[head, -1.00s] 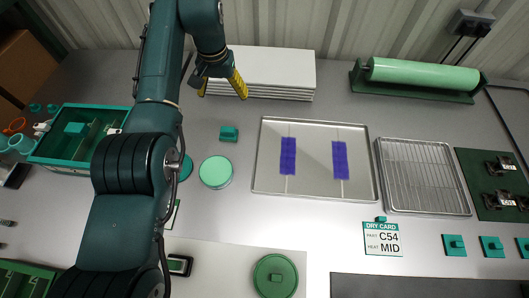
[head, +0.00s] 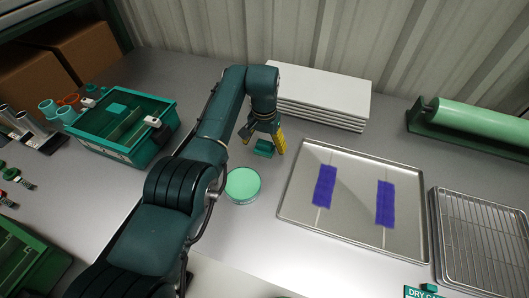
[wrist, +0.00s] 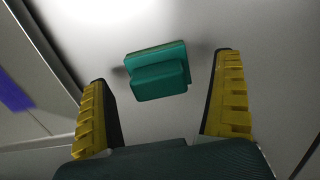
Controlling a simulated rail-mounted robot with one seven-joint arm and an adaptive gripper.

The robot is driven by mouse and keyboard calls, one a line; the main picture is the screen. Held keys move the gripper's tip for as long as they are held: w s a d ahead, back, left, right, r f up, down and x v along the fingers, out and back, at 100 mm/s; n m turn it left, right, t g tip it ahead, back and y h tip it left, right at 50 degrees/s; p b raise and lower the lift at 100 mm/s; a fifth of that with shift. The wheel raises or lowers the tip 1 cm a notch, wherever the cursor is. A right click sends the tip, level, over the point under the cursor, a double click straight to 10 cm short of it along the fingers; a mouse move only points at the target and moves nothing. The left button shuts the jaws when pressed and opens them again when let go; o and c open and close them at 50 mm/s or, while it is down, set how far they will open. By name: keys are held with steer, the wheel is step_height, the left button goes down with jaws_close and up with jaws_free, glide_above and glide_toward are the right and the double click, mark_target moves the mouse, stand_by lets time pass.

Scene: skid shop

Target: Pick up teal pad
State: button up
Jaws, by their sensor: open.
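The teal pad (head: 264,148) is a small block with a raised grip, lying on the grey bench left of the metal tray. In the wrist view the teal pad (wrist: 158,71) sits ahead of and between the fingertips, apart from both. My gripper (head: 263,140) is open, with yellow ridged fingers, close above the pad in the head view. In the wrist view my gripper (wrist: 163,105) is empty, one finger on each side.
A metal tray (head: 291,203) with two purple patches lies to the right. A stack of white sheets (head: 325,92) stands behind. A round mint-green disc (head: 243,185) lies in front of the pad. A teal bin (head: 87,146) stands left; a wire rack (head: 480,240) lies far right.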

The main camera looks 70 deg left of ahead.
mark_target(264, 142)
steer(key=shift+f, duration=0.95)
steer(key=shift+r, duration=0.15)
steer(key=shift+c, duration=0.7)
steer(key=c, duration=1.2)
step_height(264, 142, up, 10)
steer(key=p, duration=0.5)
